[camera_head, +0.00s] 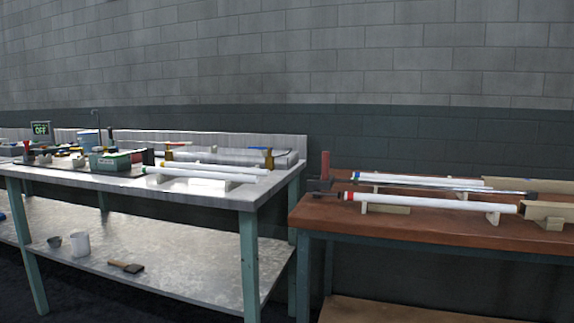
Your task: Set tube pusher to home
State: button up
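On the brown bench at the right, an upright red handle (325,165) stands on a small dark base at the left end. It may be part of the tube pusher, but I cannot tell for sure. A thin metallic rod (480,190) with a dark tip lies lengthwise behind the front white tube (430,202). That tube has a red-banded left end and rests on wooden supports. Another white tube (400,178) lies behind it. My gripper is not in view.
The brown bench (400,228) has a wooden trough (545,211) at its right. A narrow gap separates the benches.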

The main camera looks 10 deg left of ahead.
aim_at(325, 182)
jog(key=u, duration=0.85)
jog(key=k, duration=1.1)
jog(key=u, duration=0.95)
jog(key=i, duration=1)
jog(key=z, duration=0.75)
jog(key=i, duration=1.15)
jog(key=z, duration=0.9)
